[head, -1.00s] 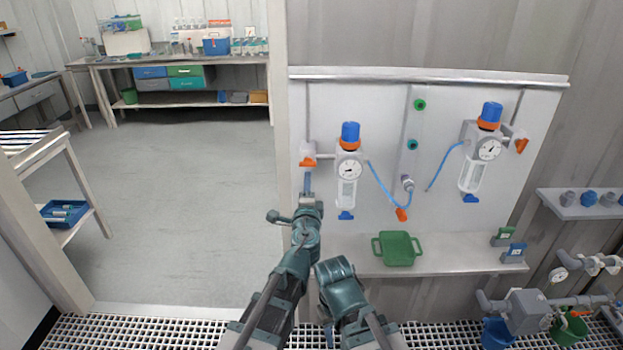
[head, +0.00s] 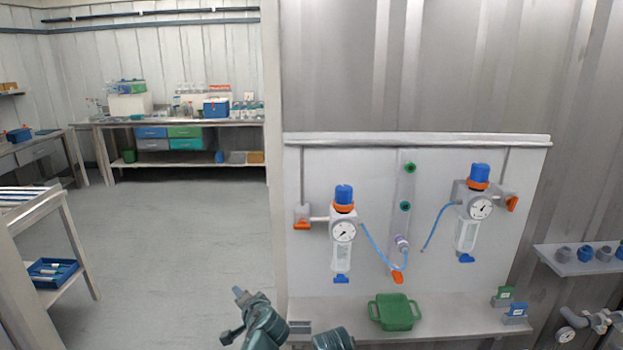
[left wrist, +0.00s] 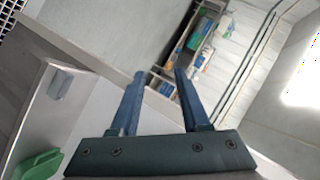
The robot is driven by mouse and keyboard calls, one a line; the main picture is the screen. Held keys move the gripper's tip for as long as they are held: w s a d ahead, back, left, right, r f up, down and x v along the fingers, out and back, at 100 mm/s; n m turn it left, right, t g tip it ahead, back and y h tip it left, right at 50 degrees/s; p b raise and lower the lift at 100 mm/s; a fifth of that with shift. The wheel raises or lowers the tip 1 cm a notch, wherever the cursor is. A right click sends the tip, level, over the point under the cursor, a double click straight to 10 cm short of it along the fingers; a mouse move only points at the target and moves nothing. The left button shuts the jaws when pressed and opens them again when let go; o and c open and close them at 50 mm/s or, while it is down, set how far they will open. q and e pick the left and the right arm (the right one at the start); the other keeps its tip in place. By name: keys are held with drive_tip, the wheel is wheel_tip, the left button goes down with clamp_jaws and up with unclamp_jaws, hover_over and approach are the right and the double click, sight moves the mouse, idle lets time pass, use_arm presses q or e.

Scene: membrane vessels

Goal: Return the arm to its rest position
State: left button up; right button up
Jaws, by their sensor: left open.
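My left gripper (head: 240,295) is at the bottom centre of the head view, left of the wall panel and clear of it. In the left wrist view its two dark blue fingers (left wrist: 160,74) stand apart with nothing between them. Part of my left arm (head: 263,327) shows below it. Another rounded teal arm part (head: 333,339) of mine shows at the bottom edge. My right gripper is not in view.
The white panel (head: 385,163) carries two blue-capped filter vessels (head: 342,235) (head: 470,215) with gauges and blue tubing. A green tray (head: 394,312) sits on the shelf (head: 350,310) below. Open floor (head: 180,235) lies left of the panel.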

use_arm(q)
drive_tip(key=s+f+n+g+h, duration=0.55)
drive_tip(key=s+f+g, duration=0.35)
drive_tip(key=s+f, duration=0.4)
drive_tip(key=s+d+m+g, duration=0.2)
drive_tip(key=s+d, duration=0.7)
drive_tip(key=d, duration=0.3)
drive_tip(key=shift+s+d+r+g, duration=0.15)
drive_tip(key=shift+s+r+g, duration=0.1)
drive_tip(key=shift+g, duration=0.05)
